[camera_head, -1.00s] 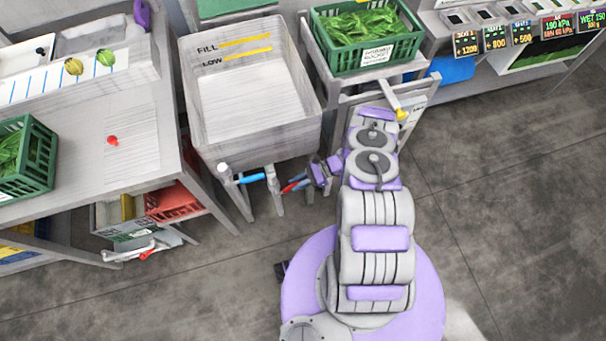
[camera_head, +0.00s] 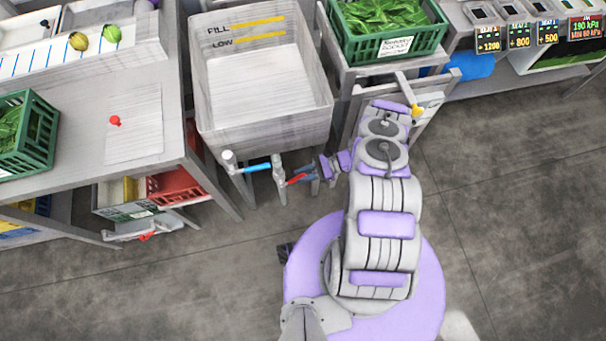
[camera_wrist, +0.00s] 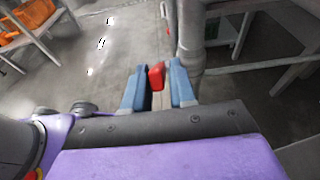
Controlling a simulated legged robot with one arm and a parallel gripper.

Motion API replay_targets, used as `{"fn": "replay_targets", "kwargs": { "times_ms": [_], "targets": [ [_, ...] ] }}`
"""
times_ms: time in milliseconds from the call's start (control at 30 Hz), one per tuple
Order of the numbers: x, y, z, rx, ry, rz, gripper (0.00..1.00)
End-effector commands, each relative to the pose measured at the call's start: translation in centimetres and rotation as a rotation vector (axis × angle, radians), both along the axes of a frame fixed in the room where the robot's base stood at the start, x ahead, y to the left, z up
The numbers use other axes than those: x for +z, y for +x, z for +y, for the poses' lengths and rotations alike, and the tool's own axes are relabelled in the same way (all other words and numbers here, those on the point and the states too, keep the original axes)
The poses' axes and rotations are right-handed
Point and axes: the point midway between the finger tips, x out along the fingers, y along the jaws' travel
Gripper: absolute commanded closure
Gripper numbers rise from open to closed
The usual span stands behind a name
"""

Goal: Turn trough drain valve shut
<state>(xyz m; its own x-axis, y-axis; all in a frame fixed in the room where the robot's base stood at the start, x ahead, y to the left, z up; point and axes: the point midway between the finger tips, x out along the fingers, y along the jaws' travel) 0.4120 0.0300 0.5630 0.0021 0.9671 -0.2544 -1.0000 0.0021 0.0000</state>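The trough (camera_head: 262,118) is a pale grey tub with FILL and LOW marks. Below its front edge are two valves on grey pipes, one with a blue lever (camera_head: 256,168) and, to its right, one with a red lever (camera_head: 298,179). My gripper (camera_head: 311,177) is at the right end of the red lever. In the wrist view my gripper (camera_wrist: 158,88) has its two blue-grey fingers apart, with the red lever (camera_wrist: 156,76) end between their tips. Narrow gaps show beside the lever, so it does not look clamped. Which valve is the drain is not labelled in view.
A table (camera_head: 85,150) with a red knob (camera_head: 115,120) and a green crate (camera_head: 28,135) stands left. Another green crate (camera_head: 390,48) of leaves is on a stand at right. Grey pipe (camera_wrist: 190,35) and legs are close to the gripper. The floor in front is clear.

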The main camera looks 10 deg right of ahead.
Motion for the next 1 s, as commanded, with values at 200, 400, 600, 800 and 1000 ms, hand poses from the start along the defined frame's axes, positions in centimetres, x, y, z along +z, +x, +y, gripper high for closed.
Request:
{"fn": "replay_targets", "kwargs": {
  "times_ms": [200, 400, 600, 800, 1000],
  "targets": [
    [0.2, -0.1, 0.0, 0.001, 0.002, 0.0, 0.74],
    [2.6, 0.1, 0.0, -0.001, 0.002, 0.001, 0.74],
    [4.1, -3.1, -0.1, -0.003, 0.005, 0.007, 0.74],
    [4.4, -7.5, -0.6, -0.003, 0.0, 0.004, 0.74],
    [4.8, -11.8, -0.8, -0.004, 0.004, 0.006, 0.74]
  ]
}}
